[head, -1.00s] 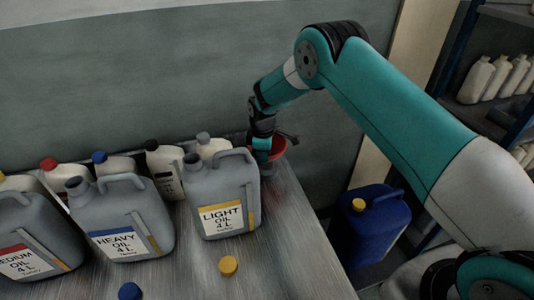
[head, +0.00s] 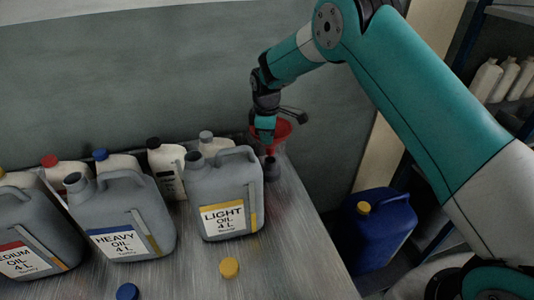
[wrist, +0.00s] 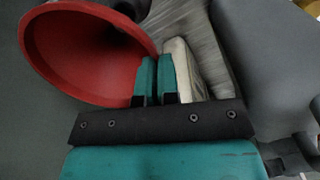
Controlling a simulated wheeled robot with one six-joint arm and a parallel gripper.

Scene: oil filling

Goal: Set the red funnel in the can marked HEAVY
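The red funnel (head: 284,132) is up at the far right end of the bench, mouth upward, above a small dark upright piece (head: 271,169). My gripper (head: 265,137) is at its left rim, its fingers close together on the rim. In the wrist view the funnel's wide red bowl (wrist: 85,50) lies left of the teal fingers (wrist: 154,80); its spout is hidden. The grey can marked HEAVY (head: 150,196) stands upright left of my gripper, its neck (head: 74,182) uncapped at upper left.
The LIGHT can (head: 222,180) stands between my gripper and the HEAVY can. The MEDIUM can (head: 30,225) is at far left. Several pale bottles (head: 165,168) line the wall behind. A blue cap (head: 127,291) and a yellow cap (head: 229,267) lie in front.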

